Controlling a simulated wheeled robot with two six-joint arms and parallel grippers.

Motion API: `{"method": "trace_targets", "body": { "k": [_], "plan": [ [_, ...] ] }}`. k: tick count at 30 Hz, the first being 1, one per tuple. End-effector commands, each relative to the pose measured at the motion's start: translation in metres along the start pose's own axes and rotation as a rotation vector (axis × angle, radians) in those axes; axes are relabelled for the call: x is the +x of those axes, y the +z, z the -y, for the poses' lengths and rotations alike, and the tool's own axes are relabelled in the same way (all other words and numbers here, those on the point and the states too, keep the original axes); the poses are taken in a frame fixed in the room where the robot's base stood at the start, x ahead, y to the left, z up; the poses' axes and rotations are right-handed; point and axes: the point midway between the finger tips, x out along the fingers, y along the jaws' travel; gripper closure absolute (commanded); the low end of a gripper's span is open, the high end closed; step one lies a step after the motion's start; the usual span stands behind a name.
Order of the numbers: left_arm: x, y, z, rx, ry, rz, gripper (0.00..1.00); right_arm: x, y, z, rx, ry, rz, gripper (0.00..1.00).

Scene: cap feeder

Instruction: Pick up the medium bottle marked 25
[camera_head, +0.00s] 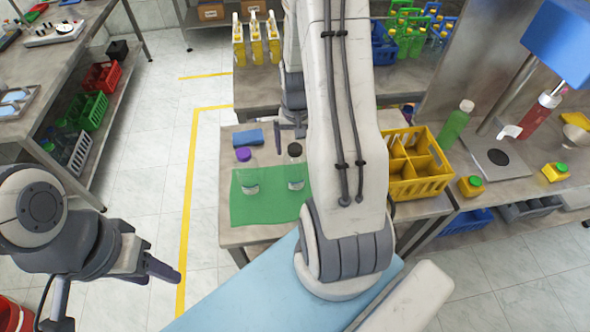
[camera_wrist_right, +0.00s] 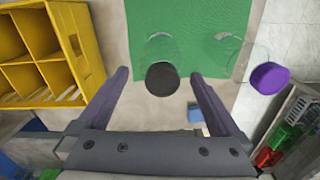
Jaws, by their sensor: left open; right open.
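Two clear bottles stand on a green mat (camera_head: 270,214). One clear bottle (camera_head: 296,184) has a black cap (camera_head: 294,150); the other (camera_head: 249,185) has a purple cap (camera_head: 243,154). Their label marks are too small to read. In the right wrist view the black cap (camera_wrist_right: 162,79) lies between the open fingers of my right gripper (camera_wrist_right: 159,73), with gaps on both sides. The purple-capped bottle (camera_wrist_right: 268,78) is right of the fingers. In the head view my right gripper (camera_head: 290,130) is partly hidden by my arm. My left gripper (camera_head: 160,268) is open and empty over the floor.
A yellow divided crate (camera_head: 428,187) stands right of the mat. A blue block (camera_head: 247,137) lies behind the purple-capped bottle. A green bottle (camera_head: 456,122) and a press-like station (camera_head: 550,75) are on the right bench. Floor left of the small table is clear.

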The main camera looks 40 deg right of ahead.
Motion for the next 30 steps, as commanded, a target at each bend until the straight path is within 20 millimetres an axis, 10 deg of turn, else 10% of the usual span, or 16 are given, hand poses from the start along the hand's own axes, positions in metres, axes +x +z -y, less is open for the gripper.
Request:
{"method": "trace_targets", "body": {
  "k": [26,30],
  "plan": [
    [-0.022,-0.001,-0.002,0.003,0.000,0.000,0.50,0.060,-0.002,0.003,-0.001,0.001,-0.002,0.00],
    [-0.022,-0.001,-0.002,0.003,0.000,0.000,0.50,0.060,-0.002,0.003,-0.001,0.001,-0.001,0.50]
  ]
}}
